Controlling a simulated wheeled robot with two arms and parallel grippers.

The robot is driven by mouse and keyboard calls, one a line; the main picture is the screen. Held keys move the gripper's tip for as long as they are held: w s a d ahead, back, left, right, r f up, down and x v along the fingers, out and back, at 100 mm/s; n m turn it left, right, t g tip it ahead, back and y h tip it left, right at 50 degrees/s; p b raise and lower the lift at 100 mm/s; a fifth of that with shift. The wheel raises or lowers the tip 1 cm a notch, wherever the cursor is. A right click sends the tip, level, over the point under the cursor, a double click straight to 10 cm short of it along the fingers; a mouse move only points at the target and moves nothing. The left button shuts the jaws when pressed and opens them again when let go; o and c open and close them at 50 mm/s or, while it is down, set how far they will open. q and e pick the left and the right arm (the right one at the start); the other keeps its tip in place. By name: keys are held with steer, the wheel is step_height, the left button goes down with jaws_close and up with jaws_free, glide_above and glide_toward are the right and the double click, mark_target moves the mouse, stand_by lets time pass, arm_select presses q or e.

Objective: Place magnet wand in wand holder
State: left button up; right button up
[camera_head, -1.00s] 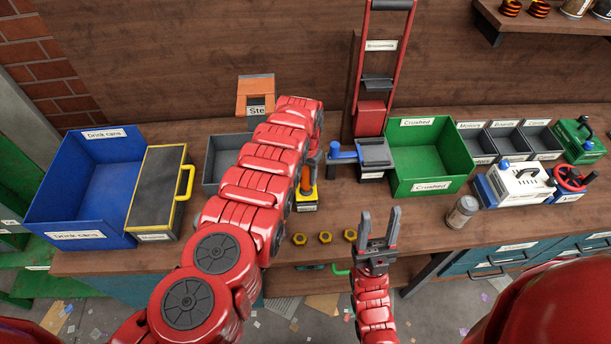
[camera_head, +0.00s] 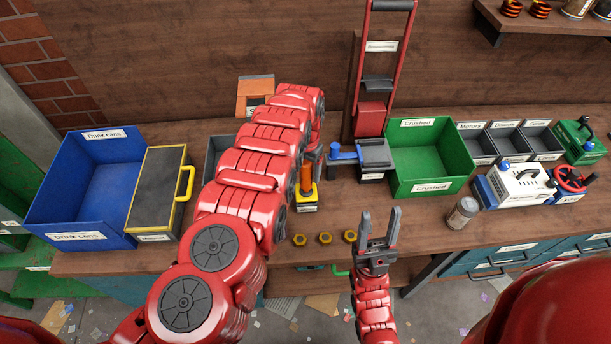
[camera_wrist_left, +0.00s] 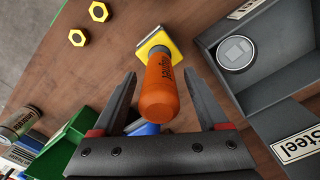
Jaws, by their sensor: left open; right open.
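The magnet wand, with an orange handle (camera_head: 306,180), stands upright in a yellow wand holder (camera_head: 307,199) on the bench. In the left wrist view the handle (camera_wrist_left: 160,92) points up toward the camera, with the yellow holder (camera_wrist_left: 159,44) at its far end. My left gripper (camera_wrist_left: 160,78) is open there, its fingers on either side of the handle with gaps visible. In the head view its fingers are mostly hidden behind my left arm, close above the wand. My right gripper (camera_head: 379,222) is open and empty in front of the bench.
Several yellow nuts (camera_head: 325,238) lie in front of the holder. A grey Steel bin (camera_wrist_left: 287,103) stands beside it, with a can inside. A blue bin (camera_head: 84,190) is at left, a green Crushed bin (camera_head: 432,165) at right. A small can (camera_head: 462,213) stands near the front edge.

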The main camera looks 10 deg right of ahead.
mark_target(306, 161)
arm_select(q)
step_height(306, 161, up, 7)
steer(key=b, duration=0.2)
steer(key=shift+f+b, duration=0.15)
steer(key=shift+b, duration=0.2)
step_height(306, 161, up, 2)
steer(key=shift+d+p, duration=0.1)
steer(key=shift+p, duration=0.75)
steer(key=shift+r, duration=0.55)
steer(key=shift+f, duration=0.1)
